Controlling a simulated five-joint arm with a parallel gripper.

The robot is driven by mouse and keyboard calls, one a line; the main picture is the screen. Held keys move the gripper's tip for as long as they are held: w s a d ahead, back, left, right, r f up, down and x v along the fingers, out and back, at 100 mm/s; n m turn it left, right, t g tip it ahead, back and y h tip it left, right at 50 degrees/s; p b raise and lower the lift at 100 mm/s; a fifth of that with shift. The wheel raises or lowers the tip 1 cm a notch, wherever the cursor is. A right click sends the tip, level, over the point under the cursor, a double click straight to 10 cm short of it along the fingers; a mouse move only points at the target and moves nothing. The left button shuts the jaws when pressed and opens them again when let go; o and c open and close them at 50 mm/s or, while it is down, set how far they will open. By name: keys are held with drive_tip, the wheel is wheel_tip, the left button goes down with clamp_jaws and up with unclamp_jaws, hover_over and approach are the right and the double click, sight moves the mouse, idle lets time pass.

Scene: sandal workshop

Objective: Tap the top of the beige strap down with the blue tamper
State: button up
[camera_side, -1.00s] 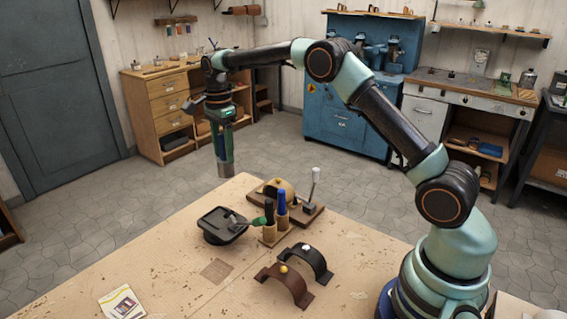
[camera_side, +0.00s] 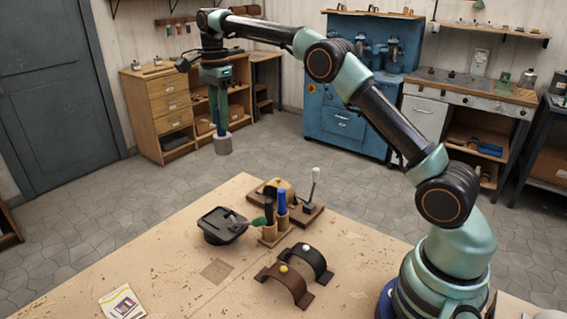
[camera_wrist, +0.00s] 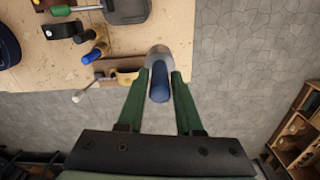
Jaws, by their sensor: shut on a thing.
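My gripper (camera_side: 219,112) is shut on the blue tamper (camera_side: 217,119), which hangs down with its grey metal head (camera_side: 223,146) lowest. In the side view it is high up, beyond the table's far corner. The wrist view shows the green fingers of my gripper (camera_wrist: 158,82) around the tamper's blue handle (camera_wrist: 160,84). The beige strap (camera_side: 279,188) is a small arch on a brown wooden board at the table's far edge. It shows partly in the wrist view (camera_wrist: 126,77), left of the tamper and apart from it.
A wooden holder (camera_side: 270,237) with blue and black handles stands in front of the board. A black tray (camera_side: 222,224) holds a green-handled tool. Brown (camera_side: 287,284) and black (camera_side: 309,261) straps lie nearer.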

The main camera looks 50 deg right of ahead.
clamp_jaws()
drive_tip(key=s+d, duration=1)
drive_tip(key=shift+a+f, duration=0.1)
drive_tip(key=shift+f, duration=2.5)
